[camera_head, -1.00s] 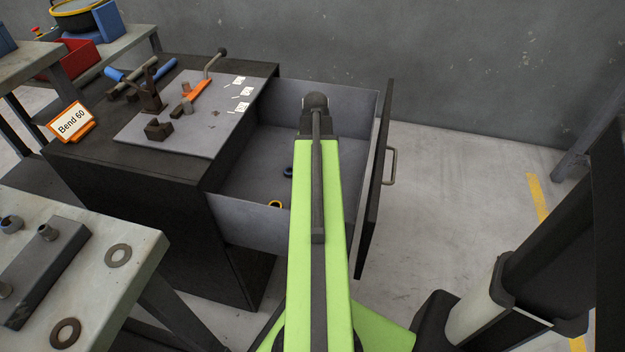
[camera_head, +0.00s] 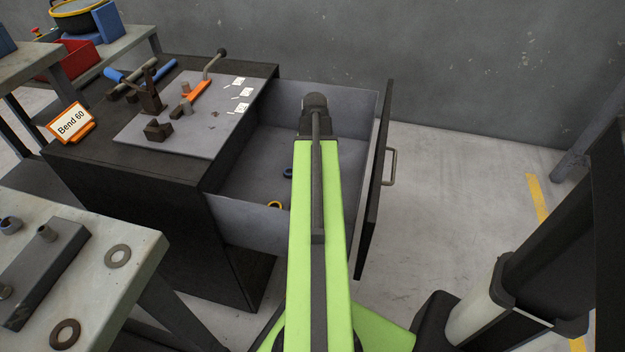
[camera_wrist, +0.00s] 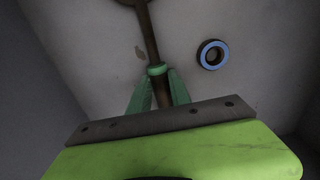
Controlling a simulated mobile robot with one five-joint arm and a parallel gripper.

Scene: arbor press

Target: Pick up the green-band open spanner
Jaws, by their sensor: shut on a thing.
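The open spanner (camera_wrist: 147,32) shows in the wrist view as a dark brown shaft running up to the top edge, where its head is cut off. A green band (camera_wrist: 157,69) circles the shaft near the fingers. My gripper (camera_wrist: 158,82) has green fingers, shut on the spanner's shaft at or just below the band. The spanner is in or over the grey drawer; I cannot tell if it touches the floor. In the head view my green arm hides the gripper and the spanner.
The open drawer (camera_head: 240,229) surrounds my gripper, its dark front panel (camera_head: 374,190) at the right. A blue-rimmed ring (camera_wrist: 201,54) and a yellow ring (camera_head: 275,204) lie inside. The black cabinet (camera_head: 120,164) carries a tool plate. A grey table (camera_head: 120,285) stands front left.

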